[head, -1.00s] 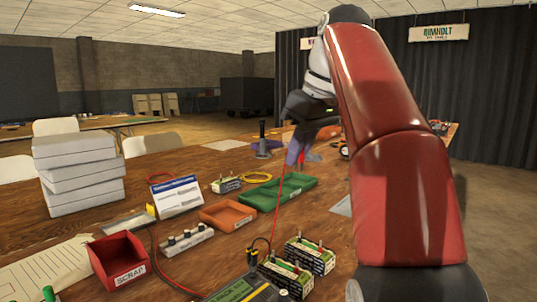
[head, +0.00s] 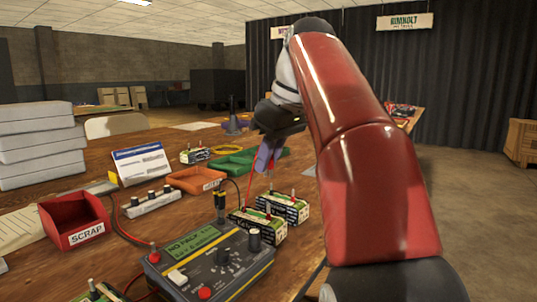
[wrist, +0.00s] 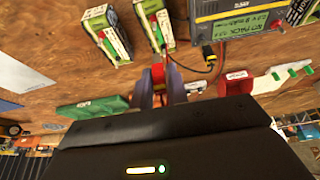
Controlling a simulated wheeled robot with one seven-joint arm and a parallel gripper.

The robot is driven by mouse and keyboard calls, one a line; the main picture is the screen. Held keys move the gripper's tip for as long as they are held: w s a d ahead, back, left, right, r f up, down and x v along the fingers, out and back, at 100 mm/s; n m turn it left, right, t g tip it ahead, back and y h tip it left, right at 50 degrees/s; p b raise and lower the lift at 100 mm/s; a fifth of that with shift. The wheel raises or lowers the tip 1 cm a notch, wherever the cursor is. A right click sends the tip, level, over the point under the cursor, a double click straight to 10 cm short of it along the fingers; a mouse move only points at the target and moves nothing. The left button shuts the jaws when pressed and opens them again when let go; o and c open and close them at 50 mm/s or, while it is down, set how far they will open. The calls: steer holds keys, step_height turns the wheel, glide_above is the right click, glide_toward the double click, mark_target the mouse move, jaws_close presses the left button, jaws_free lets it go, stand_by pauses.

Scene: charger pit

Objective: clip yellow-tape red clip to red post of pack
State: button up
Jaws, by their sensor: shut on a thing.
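My gripper (head: 268,154), with purple fingers, is shut on a red clip, seen between the fingertips in the wrist view (wrist: 158,75). A red lead (head: 249,187) hangs below the gripper in the head view. Two green-and-white packs stand side by side on the table: a nearer one (head: 258,224) and one behind it (head: 287,208). Both also show in the wrist view, one at the left (wrist: 107,38) and one just beyond the clip (wrist: 156,20). The held clip is close to this pack; whether they touch cannot be told.
The charger (head: 208,262) reads NO PACK. A black connector with yellow (head: 220,202) stands beside the nearer pack. The red SCRAP bin (head: 76,220), orange tray (head: 196,180), green tray (head: 240,163) and another pack (head: 195,155) are around. Bare wood shows between items.

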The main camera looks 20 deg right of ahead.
stand_by(0.3)
steer(key=shift+f+b, duration=2.7)
steer(key=shift+f, duration=0.8)
steer(key=shift+f+p, duration=0.2)
steer(key=shift+p, duration=0.25)
steer(key=o, duration=0.8)
steer(key=shift+o, duration=0.5)
steer(key=shift+o, duration=0.7)
steer(key=shift+r, duration=0.15)
step_height(320, 180, up, 7)
steer(key=p, duration=0.8)
steer(key=shift+r, duration=0.1)
